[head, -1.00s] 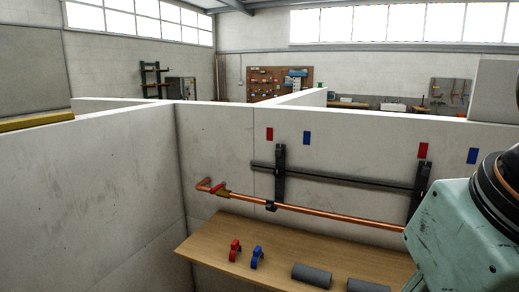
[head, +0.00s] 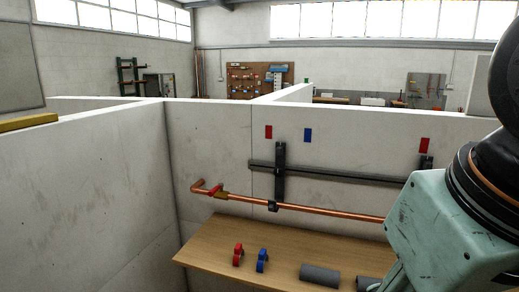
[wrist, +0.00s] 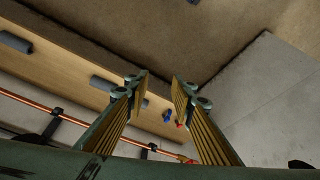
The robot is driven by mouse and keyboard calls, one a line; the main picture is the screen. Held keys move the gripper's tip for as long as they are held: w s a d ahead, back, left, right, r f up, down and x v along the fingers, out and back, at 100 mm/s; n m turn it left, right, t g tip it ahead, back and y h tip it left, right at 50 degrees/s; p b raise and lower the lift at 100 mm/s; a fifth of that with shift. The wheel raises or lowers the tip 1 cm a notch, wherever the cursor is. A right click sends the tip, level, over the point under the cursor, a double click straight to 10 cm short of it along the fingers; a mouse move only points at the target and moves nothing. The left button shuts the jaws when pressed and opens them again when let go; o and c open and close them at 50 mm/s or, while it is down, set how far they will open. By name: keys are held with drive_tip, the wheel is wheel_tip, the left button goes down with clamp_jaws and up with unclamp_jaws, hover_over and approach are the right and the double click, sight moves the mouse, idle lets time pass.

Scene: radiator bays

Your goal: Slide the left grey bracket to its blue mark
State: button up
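The left grey bracket (head: 280,172) is a dark upright piece on a dark horizontal rail (head: 340,175) on the wall, its lower end at the copper pipe (head: 330,213). Its top is below and between a red mark (head: 268,132) and its blue mark (head: 308,135), nearer the red one. In the wrist view, a dark bracket end at the pipe (wrist: 150,148) shows beyond the fingers, partly hidden. My gripper (wrist: 160,78) is open and empty, with ribbed fingers apart. It is outside the head view and touches nothing visible.
A wooden shelf (head: 215,250) below the pipe holds a red clip (head: 238,255), a blue clip (head: 262,260) and grey cylinders (head: 320,275). A side wall (head: 80,190) closes the bay at left. My arm covers the right bracket's lower part.

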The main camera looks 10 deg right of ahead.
drive_tip(key=shift+o, duration=0.9)
drive_tip(key=w+a+r+t+p, duration=0.2)
drive_tip(key=w+a, duration=0.1)
drive_tip(key=w, duration=1)
drive_tip(key=w+a+r+m+t+y+p, duration=0.1)
drive_tip(key=w+a+r+t, duration=0.15)
drive_tip(key=w, duration=1.05)
drive_tip(key=w+a+r+t+p, duration=0.2)
drive_tip(key=w+a, duration=0.1)
drive_tip(key=w, duration=1.1)
drive_tip(key=w+d+f+m+t+h+p, duration=0.1)
drive_tip(key=w+f+m+t+h+p, duration=0.1)
drive_tip(key=w, duration=1)
drive_tip(key=w+d+f+m+t+h+p, duration=0.1)
drive_tip(key=w+f+t+h+p, duration=0.3)
drive_tip(key=w, duration=0.8)
drive_tip(key=shift+w+d+f+m+h, duration=0.45)
drive_tip(key=shift+f+h, duration=0.35)
drive_tip(key=shift+h, duration=0.5)
drive_tip(key=shift+s+a, duration=0.1)
drive_tip(key=shift+s, duration=0.1)
